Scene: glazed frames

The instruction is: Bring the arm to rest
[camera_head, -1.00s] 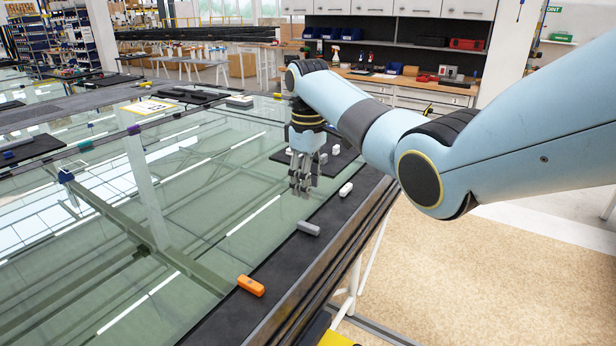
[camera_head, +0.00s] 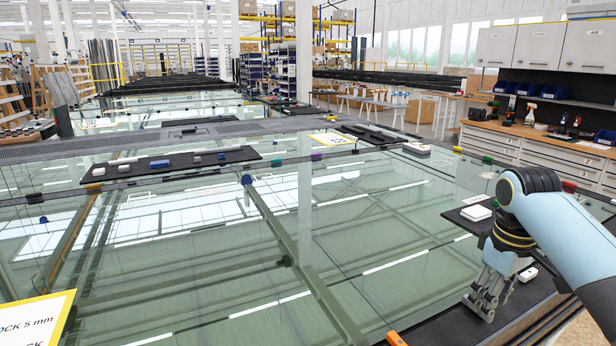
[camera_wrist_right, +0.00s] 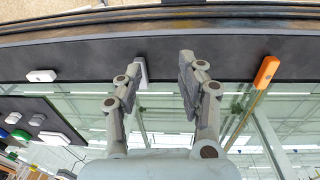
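My right arm (camera_head: 572,235) comes in from the right in the head view. Its gripper (camera_head: 480,308) points down over the near right edge of the glass table (camera_head: 330,250). In the right wrist view the two fingers (camera_wrist_right: 160,68) stand apart with nothing between them. A grey block (camera_wrist_right: 143,73) on the dark border shows partly behind the left finger. It looks apart from the grip, but its depth is hard to judge. My left arm and gripper are not in view.
An orange block (camera_wrist_right: 267,72) and a white block (camera_wrist_right: 42,76) lie on the dark border either side of the gripper. A black mat (camera_head: 455,218) with white pieces lies close to my right gripper. The glass middle is mostly clear. Drawers (camera_head: 535,155) stand behind.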

